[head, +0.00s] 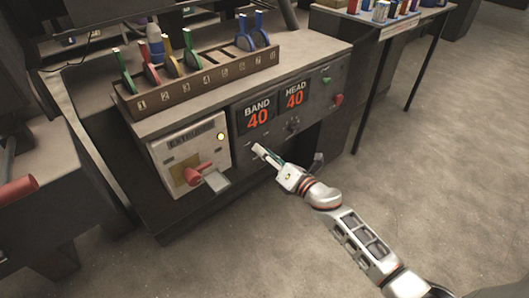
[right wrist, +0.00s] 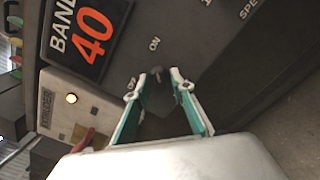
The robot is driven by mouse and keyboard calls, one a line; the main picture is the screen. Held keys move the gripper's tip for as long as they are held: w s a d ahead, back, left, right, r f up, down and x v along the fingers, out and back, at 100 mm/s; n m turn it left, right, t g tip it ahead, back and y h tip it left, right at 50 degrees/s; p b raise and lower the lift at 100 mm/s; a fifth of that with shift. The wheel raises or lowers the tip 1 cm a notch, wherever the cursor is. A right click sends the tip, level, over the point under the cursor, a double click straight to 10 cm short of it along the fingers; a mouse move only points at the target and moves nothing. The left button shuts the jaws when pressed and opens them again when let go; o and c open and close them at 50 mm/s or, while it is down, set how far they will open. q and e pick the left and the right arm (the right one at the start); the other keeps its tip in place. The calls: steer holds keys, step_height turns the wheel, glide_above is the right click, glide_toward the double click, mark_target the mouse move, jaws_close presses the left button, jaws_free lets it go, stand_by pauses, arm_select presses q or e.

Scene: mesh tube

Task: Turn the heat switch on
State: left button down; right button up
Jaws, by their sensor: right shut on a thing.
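The heat switch (right wrist: 157,76) is a small dark knob on the dark control panel, with the words ON and OFF beside it in the right wrist view. My right gripper (right wrist: 158,80) has its two teal-backed fingers on either side of the knob, shut on it. In the head view my right gripper (head: 260,150) reaches the panel just below the BAND display and covers the switch. Which way the knob points is hard to tell. My left gripper is in neither view.
The BAND display (head: 257,114) and HEAD display (head: 295,96) both read 40. Left of the gripper is the extruder box (head: 165,146) with a lit lamp (head: 220,136) and a red handle (head: 198,174). A numbered rack (head: 190,78) stands above.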

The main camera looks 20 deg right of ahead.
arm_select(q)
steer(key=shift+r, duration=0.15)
arm_select(e)
steer(key=o, duration=0.7)
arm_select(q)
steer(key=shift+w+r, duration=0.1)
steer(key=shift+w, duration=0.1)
arm_select(e)
steer(key=shift+o, duration=0.2)
steer(key=v, duration=1.2)
